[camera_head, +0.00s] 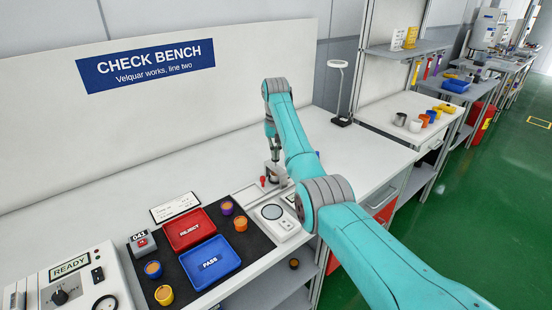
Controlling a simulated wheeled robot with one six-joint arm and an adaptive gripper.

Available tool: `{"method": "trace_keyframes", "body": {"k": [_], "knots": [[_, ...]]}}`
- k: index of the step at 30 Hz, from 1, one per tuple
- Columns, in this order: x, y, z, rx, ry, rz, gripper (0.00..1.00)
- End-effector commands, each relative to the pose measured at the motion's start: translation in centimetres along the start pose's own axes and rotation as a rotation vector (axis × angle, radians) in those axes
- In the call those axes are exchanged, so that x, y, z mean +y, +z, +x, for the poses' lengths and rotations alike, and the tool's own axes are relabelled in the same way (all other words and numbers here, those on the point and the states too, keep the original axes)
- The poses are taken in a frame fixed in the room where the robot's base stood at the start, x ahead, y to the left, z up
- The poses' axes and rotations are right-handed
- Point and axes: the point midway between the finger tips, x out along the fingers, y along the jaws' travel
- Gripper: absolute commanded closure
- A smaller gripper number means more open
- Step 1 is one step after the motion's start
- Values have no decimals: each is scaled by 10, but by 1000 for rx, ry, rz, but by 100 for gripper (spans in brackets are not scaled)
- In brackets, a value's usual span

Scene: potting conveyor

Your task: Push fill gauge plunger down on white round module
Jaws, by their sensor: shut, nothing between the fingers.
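My gripper (275,158) points down over the back right of the check bench (110,205), and its fingers look closed together. Directly below it is a small pale round module (275,181), partly covered by the fingers. The plunger of its fill gauge cannot be made out; the fingertips and the module overlap in the picture, so I cannot tell whether they touch. A small red knob (263,181) stands just left of the module.
A white scale (285,232) with a round pan is in front. A black mat carries a red REJECT tray (188,245), a blue PASS tray (235,278) and several small filled pots (241,224). A control box (40,290) is at left.

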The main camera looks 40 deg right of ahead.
Motion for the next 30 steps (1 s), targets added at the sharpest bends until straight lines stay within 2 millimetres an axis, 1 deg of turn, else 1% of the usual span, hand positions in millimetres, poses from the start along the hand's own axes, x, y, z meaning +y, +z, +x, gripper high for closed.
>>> {"method": "trace_keyframes", "body": {"k": [23,30], "knots": [[0,0,14,0,0,0,100],[0,0,14,-1,0,0,100]]}}
